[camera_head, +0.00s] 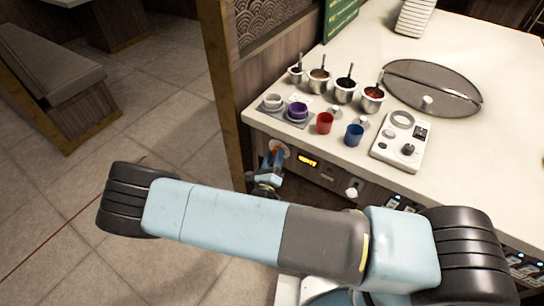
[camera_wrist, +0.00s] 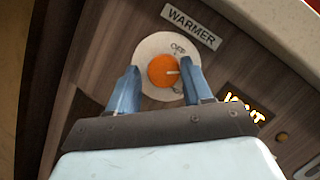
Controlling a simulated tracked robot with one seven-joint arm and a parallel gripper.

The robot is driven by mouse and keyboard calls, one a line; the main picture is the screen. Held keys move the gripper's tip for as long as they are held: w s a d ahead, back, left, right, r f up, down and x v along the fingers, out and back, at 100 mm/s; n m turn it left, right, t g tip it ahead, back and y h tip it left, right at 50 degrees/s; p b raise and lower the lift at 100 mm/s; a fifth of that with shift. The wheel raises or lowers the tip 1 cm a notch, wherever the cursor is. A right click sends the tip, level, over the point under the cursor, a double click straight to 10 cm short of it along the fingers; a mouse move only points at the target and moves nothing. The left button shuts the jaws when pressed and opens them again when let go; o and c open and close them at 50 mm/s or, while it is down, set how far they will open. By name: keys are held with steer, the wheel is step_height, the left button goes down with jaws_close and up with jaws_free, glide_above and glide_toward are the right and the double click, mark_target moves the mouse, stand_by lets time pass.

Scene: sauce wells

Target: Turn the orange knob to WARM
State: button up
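The orange knob (camera_wrist: 163,71) sits on a pale round dial plate (camera_wrist: 155,47) under a WARMER label (camera_wrist: 192,27). Its white pointer points right, away from the OFF mark at the top. Another mark at the dial's lower right is partly hidden and I cannot read it. My gripper (camera_wrist: 160,75) has one blue finger on each side of the knob. A small gap shows on the left; the right finger is close to the knob's edge, and contact is unclear. In the head view my gripper (camera_head: 274,162) is at the counter's front panel.
A lit yellow display (camera_wrist: 246,107) is right of the dial; its text is hard to read. On the counter (camera_head: 470,170) above stand several sauce pots, a red cup (camera_head: 324,123), a blue cup (camera_head: 354,136) and a white appliance (camera_head: 390,152). Open floor lies to the left.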

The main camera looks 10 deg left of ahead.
steer(key=o, duration=0.3)
steer(key=shift+r, duration=0.1)
steer(key=v, duration=1.3)
steer(key=shift+s, duration=0.4)
steer(key=shift+s, duration=0.1)
